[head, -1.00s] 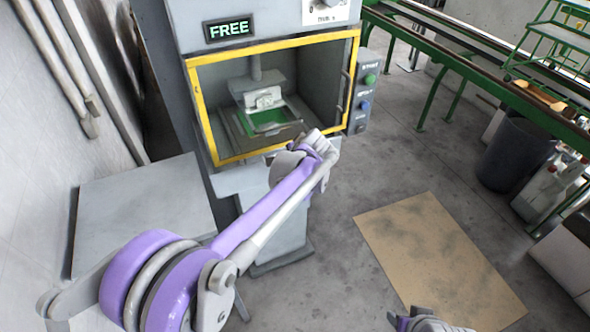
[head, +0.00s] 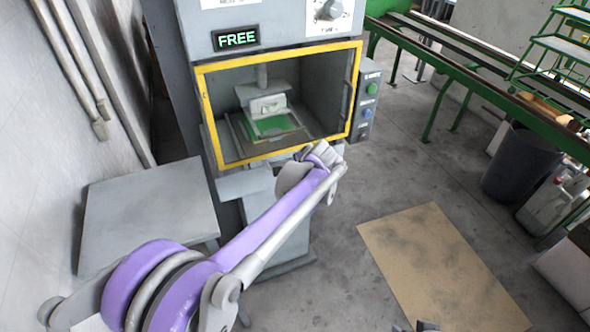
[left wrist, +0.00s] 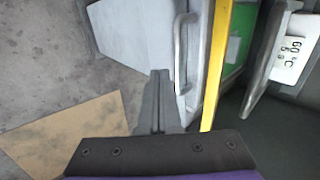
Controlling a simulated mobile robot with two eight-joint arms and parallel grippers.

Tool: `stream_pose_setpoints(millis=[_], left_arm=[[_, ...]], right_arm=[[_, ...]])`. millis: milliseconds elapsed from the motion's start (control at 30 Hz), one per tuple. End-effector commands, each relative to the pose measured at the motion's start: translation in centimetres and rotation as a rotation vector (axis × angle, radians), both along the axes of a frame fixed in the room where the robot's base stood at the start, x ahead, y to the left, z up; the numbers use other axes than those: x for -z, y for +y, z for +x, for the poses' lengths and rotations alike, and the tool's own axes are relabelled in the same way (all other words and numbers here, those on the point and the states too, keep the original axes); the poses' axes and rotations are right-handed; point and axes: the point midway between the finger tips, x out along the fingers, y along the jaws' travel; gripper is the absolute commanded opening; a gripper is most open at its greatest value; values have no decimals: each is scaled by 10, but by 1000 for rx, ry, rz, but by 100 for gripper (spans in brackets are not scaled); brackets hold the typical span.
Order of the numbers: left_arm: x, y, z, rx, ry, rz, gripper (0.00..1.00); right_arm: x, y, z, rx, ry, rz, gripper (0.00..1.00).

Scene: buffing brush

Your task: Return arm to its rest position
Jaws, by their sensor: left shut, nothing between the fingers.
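My left arm (head: 265,225) reaches from the lower left toward the front of the grey machine. Its gripper is hidden behind the wrist in the head view. In the left wrist view my left gripper (left wrist: 160,75) has its fingers together and empty, close to the metal door handle (left wrist: 181,50) in that picture; I cannot tell whether they touch. The machine's yellow-framed window door (head: 280,51) appears closed, and its display (head: 236,38) reads FREE. Only a small dark tip, probably of my right gripper (head: 427,326), shows at the bottom edge.
Inside the machine, a press head stands over a green plate (head: 272,127). A control panel (head: 369,100) is at its right. A grey table (head: 145,205) stands left. A tan mat (head: 430,260) lies on open floor. A dark bin (head: 520,165) and green conveyor (head: 470,75) are at the right.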

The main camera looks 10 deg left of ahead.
Motion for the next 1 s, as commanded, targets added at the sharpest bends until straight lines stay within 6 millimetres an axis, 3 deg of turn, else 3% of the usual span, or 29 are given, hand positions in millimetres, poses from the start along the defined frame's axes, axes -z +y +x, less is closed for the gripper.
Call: stream_pose_setpoints(millis=[200, 400, 767, 867, 1000], left_arm=[[-39, -21, -27, 3, 0, 0, 0], [-65, -34, -46, 1, 1, -1, 0], [-77, -38, -57, -7, 0, -8, 0], [-77, -28, -73, -41, -1, -50, 0], [-72, -3, -125, -153, -7, -190, 0]], right_arm=[[-1, 0, 0, 0, 0, 0, 50], [-2, 0, 0, 0, -1, 0, 50], [-3, 0, 1, 0, -1, 0, 50], [-4, 0, 1, 0, -2, 0, 50], [-10, 0, 2, 0, -4, 0, 50]])
